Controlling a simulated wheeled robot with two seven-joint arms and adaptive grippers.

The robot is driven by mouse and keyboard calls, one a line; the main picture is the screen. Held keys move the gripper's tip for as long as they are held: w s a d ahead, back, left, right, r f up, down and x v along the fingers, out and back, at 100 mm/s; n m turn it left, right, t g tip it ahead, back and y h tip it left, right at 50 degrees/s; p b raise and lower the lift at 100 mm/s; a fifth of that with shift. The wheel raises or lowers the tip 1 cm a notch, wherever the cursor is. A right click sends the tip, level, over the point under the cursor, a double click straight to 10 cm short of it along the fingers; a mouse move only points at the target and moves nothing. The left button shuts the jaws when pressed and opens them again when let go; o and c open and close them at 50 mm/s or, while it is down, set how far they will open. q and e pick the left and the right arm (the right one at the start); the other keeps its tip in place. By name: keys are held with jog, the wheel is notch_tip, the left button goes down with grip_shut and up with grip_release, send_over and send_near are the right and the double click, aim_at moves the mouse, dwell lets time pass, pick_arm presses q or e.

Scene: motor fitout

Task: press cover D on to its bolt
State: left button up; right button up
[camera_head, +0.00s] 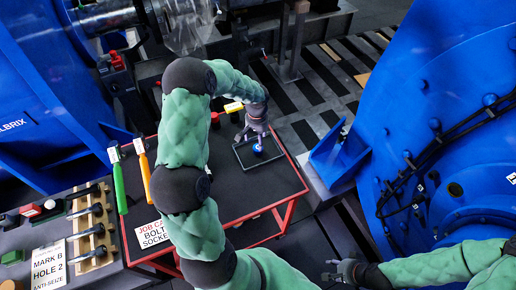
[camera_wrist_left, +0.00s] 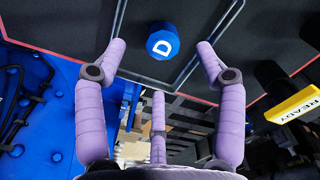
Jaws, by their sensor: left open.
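Cover D is a blue cap (camera_head: 257,148) marked with a white D. It lies in a shallow dark tray (camera_head: 281,155) on the red-framed cart. In the left wrist view the cap (camera_wrist_left: 162,42) sits upright between my fingertips, with a gap on both sides. My left gripper (camera_head: 252,139) is open just above the tray and holds nothing; its three purple fingers (camera_wrist_left: 161,48) show in the wrist view. My right gripper (camera_head: 328,270) is low at the right, empty, with its fingers apart. I cannot tell which bolt is the one for D.
The big blue housing (camera_head: 440,125) with bolts along its flange fills the right side. The cart (camera_head: 245,195) has clear room on its dark top. Green and orange handled tools (camera_head: 119,180) lie at its left. A yellow READY tag (camera_wrist_left: 302,103) shows near the left wrist.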

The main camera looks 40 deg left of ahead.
pick_arm(q)
jog(key=f, duration=0.2)
jog(key=f+b, duration=0.1)
jog(key=f, duration=0.2)
jog(key=w+f, duration=0.1)
jog(key=f, duration=0.1)
jog(key=shift+a+f, duration=0.15)
jog(key=shift+s, duration=0.1)
jog(key=c, duration=0.9)
